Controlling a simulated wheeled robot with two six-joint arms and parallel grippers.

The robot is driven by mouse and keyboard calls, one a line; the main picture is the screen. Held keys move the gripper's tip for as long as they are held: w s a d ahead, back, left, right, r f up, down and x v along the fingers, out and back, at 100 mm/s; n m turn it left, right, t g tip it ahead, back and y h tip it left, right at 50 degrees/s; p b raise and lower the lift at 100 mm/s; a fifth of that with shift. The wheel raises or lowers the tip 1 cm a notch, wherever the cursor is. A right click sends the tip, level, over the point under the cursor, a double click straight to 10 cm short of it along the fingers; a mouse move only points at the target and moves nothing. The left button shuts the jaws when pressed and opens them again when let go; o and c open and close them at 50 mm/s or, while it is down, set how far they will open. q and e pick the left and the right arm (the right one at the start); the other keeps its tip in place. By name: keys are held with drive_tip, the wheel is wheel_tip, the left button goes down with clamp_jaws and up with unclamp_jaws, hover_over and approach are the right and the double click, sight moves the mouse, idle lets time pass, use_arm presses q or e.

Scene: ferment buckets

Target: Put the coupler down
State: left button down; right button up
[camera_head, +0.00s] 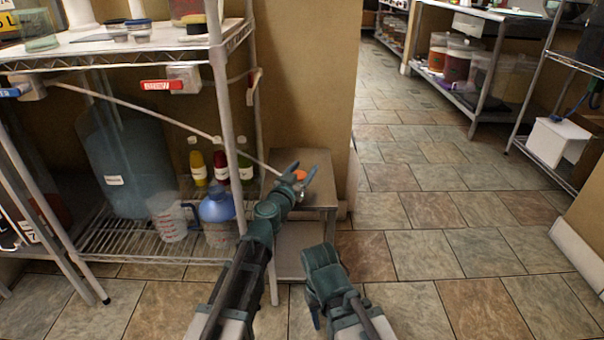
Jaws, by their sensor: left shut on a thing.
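My left gripper (303,178) is over a small metal side table (317,192), beside the wire shelf rack. Its blue fingers are shut on a small orange piece (299,174), which looks like the coupler; the fingers partly hide it. A thin pale hose (165,113) runs from the rack's upper left down to this gripper. Whether the orange piece touches the tabletop is hard to tell. My right arm is folded low in the middle; its gripper (316,317) is mostly hidden, so its jaws cannot be read.
The rack (215,90) holds a large blue container (125,160), a clear jug (172,217), a blue-topped jug (217,215) and several bottles. A wall corner (310,80) stands behind the side table. Tiled floor is open at right.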

use_arm(q)
drive_tip(key=shift+f, duration=0.1)
drive_tip(key=shift+c, duration=0.8)
unclamp_jaws()
